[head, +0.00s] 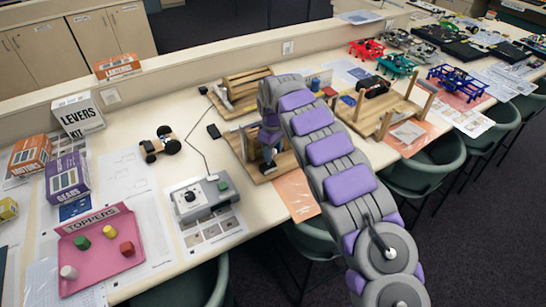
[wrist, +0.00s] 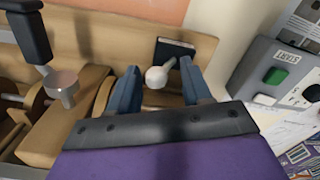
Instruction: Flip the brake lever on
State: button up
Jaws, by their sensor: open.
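The brake lever (wrist: 157,77), a short metal rod with a round pale knob on a dark plate, shows in the wrist view on a wooden device (wrist: 80,40). My gripper (wrist: 160,68) is open, with its two blue fingers on either side of the knob. I cannot tell whether either finger touches it. In the head view my gripper (head: 268,160) is down at the wooden device (head: 240,143), and my arm hides much of the device and the lever.
A black-handled crank (wrist: 62,85) with a metal end is left of my gripper in the wrist view. A grey control box (head: 202,196) stands left of the device. A pink toppers tray (head: 100,262) is farther left. A wooden frame (head: 385,115) stands to the right.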

jog(key=shift+a+f, duration=0.2)
jog(key=shift+f, duration=0.9)
jog(key=shift+d, duration=0.1)
